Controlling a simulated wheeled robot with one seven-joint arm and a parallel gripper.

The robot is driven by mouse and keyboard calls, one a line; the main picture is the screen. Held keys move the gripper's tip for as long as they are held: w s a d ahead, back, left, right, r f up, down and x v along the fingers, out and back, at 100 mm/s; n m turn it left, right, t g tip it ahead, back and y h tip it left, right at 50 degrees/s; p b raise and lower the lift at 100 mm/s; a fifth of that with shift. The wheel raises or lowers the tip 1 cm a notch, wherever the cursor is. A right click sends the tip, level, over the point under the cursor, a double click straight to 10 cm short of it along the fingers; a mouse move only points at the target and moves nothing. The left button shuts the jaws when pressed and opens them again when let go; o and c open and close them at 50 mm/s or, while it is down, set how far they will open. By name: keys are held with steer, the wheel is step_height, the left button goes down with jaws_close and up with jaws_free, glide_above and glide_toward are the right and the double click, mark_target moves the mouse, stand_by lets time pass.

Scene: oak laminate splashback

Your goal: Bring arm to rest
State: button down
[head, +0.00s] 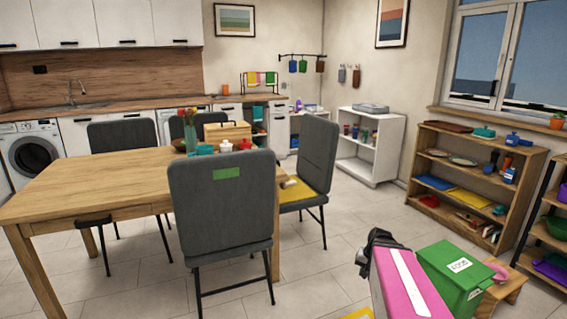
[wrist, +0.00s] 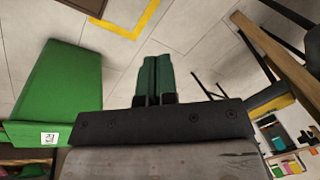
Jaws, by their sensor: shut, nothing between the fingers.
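My arm's pink link (head: 402,285) with a white stripe rises at the lower right of the head view, with a dark joint at its upper end. My gripper (wrist: 153,62) shows in the wrist view. Its two teal fingers are together and hold nothing. They are over the tiled floor, beside a green box (wrist: 58,85) at the left of that view. I cannot make out the fingers in the head view.
The green box (head: 462,272) stands close right of my arm in the head view. A grey chair (head: 220,215) and wooden table (head: 80,185) are to the left. A wooden shelf (head: 468,190) stands at the right. Tiled floor is free ahead.

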steer(key=s+a+r+n+g+h, duration=0.1)
steer(key=s+a+n, duration=0.3)
steer(key=a, duration=0.8)
steer(key=shift+s+r+g+h, duration=0.45)
steer(key=shift+s+h, duration=0.15)
steer(key=shift+s, duration=0.3)
